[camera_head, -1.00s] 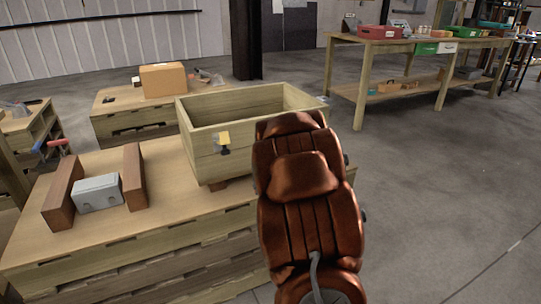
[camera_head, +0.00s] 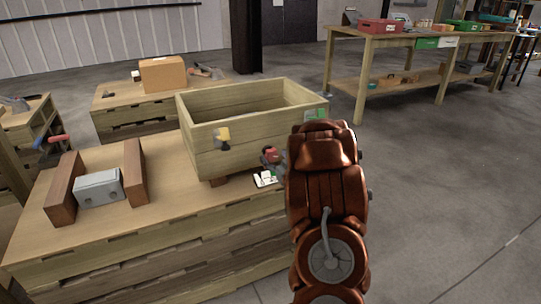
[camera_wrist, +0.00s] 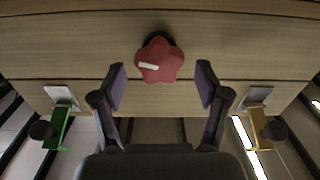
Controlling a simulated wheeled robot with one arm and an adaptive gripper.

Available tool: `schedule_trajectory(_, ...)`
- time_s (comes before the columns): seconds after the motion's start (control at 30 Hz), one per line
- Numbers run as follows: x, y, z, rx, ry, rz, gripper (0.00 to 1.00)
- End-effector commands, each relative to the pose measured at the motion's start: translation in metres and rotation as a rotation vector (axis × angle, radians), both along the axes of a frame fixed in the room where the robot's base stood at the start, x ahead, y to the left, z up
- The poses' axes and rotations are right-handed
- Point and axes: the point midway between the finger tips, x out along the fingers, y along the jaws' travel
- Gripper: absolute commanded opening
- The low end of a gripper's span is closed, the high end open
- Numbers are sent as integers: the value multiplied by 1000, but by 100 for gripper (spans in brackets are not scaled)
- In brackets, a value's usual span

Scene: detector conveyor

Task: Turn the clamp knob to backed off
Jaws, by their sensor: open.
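The clamp knob (camera_wrist: 158,62) is a red star-shaped knob on the wooden wall of the box, on a dark mount. A white mark on it lies nearly level, left of its middle. It also shows small in the head view (camera_head: 270,156), on the box's near side, left of my arm. My gripper (camera_wrist: 160,80) is open in the wrist view. One finger is on each side of the knob's lower part, with a gap to it on both sides.
The wooden box (camera_head: 210,160) stands on the pallet-like table (camera_head: 175,205). A green clip (camera_wrist: 58,130) and a yellow clip (camera_wrist: 262,130) flank the knob. A grey block (camera_head: 98,188) sits between two brown blocks. Floor on the right is clear.

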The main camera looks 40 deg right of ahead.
Motion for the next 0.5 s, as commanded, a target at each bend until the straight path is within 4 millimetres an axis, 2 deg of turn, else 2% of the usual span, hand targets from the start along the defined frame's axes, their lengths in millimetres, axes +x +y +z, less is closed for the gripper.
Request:
schedule_trajectory(0.2,23,-8,-1,1,-1,0,75)
schedule_trajectory(0.5,33,-12,0,0,1,-2,75)
